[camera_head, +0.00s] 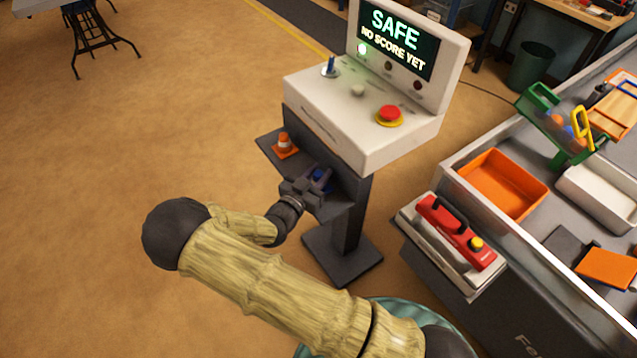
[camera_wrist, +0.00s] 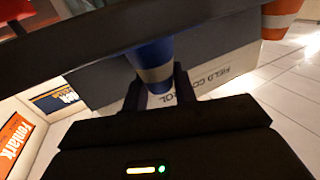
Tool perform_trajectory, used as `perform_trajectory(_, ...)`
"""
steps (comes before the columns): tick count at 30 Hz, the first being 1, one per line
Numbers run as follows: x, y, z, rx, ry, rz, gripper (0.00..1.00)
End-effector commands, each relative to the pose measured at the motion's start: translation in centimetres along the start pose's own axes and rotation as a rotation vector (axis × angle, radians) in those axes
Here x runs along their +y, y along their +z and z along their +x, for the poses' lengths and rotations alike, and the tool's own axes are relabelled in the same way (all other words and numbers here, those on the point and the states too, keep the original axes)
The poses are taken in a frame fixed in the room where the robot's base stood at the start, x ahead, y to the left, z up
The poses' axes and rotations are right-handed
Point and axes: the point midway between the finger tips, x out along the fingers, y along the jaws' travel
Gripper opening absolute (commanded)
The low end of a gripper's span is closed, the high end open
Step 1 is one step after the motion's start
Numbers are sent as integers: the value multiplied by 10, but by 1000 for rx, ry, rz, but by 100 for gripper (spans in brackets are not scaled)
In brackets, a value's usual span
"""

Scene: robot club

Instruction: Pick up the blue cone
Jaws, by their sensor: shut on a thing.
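The blue cone (camera_wrist: 152,58) has a pale band and stands between the two fingers of my gripper (camera_wrist: 160,85) in the wrist view. My gripper is shut on it. In the head view, my gripper (camera_head: 318,182) is at the small dark shelf (camera_head: 332,208) on the console's post, and only a little of the blue cone (camera_head: 320,176) shows behind the fingers. I cannot tell whether the cone touches the shelf. An orange cone (camera_head: 285,147) with a white band stands on the shelf's left part; it also shows in the wrist view (camera_wrist: 280,18).
The white console (camera_head: 365,105) with a red button (camera_head: 389,115), a joystick and a "SAFE / NO SCORE YET" screen overhangs the shelf. At right, a workbench holds an orange tray (camera_head: 502,184); a red device (camera_head: 455,232) sits at its side. Open floor lies left.

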Motion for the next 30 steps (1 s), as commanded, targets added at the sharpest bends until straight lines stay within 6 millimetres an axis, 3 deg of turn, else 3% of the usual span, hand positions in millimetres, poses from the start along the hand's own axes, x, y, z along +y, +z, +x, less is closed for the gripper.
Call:
perform_trajectory(11, 0, -10, 0, 0, 0, 2, 4)
perform_trajectory(24, 0, -81, 0, -1, 0, 3, 4)
perform_trajectory(30, 0, -99, 0, 0, 0, 0, 4)
